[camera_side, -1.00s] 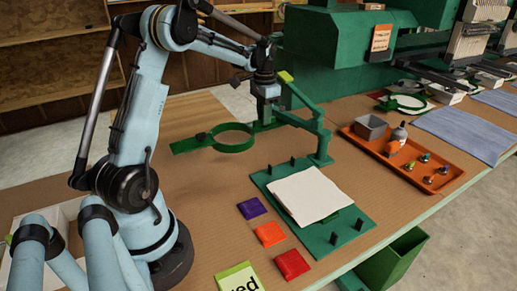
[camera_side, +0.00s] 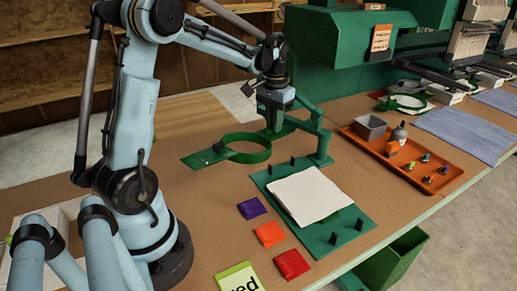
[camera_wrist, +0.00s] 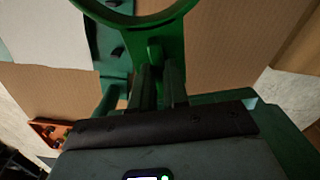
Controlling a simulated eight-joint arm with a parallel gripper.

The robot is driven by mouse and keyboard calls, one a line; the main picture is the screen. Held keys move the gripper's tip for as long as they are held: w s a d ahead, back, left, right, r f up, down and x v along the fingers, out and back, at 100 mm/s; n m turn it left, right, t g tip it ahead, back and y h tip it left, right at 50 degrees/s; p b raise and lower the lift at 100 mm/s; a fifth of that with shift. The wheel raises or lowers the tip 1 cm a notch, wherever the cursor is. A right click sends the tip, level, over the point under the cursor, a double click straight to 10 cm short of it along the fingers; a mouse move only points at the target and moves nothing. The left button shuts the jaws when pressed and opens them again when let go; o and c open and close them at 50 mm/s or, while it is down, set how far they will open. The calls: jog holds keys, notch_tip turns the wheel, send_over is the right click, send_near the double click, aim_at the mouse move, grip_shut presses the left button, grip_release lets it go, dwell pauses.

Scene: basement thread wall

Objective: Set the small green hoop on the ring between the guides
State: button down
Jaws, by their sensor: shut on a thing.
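The green hoop (camera_side: 247,157) is a round ring with a flat tab on its left in the side view. My gripper (camera_side: 274,126) is shut on its right-hand side and holds it level, apparently above the table. In the wrist view, my fingers (camera_wrist: 160,82) meet the near edge of the hoop (camera_wrist: 182,35), whose far part is cut off. The green base plate (camera_side: 368,224) lies right of and nearer than the hoop. Black upright guides (camera_side: 334,238) stand near its corners. A white cloth (camera_side: 308,194) covers its middle and hides most of any ring.
A green post (camera_side: 322,143) with an arm stands behind the plate, close to my gripper. An orange tray (camera_side: 447,183) with small items is to the right. Purple (camera_side: 252,208), orange (camera_side: 269,234) and red (camera_side: 291,264) squares lie in front. Bare table lies left of the plate.

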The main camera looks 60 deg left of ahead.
jog(key=d+n, duration=0.1)
jog(key=n, duration=0.1)
jog(key=d+r+n, duration=0.1)
jog(key=d+n, duration=0.1)
jog(key=n, duration=0.1)
jog(key=shift+s+d+r, duration=0.1)
jog(key=shift+d+r, duration=0.1)
jog(key=shift+s+d+f+n, duration=0.25)
jog(key=shift+d+n, duration=0.65)
jog(key=shift+n, duration=0.65)
jog(key=shift+s+d+f+n, duration=0.15)
jog(key=shift+d+f+n, duration=0.15)
jog(key=shift+d+n, duration=0.95)
jog(key=shift+s+d+f+n, duration=0.25)
jog(key=shift+d+n, duration=0.3)
jog(key=shift+n, duration=1.35)
jog(key=shift+a, duration=0.25)
jog(key=shift+f, duration=2.25)
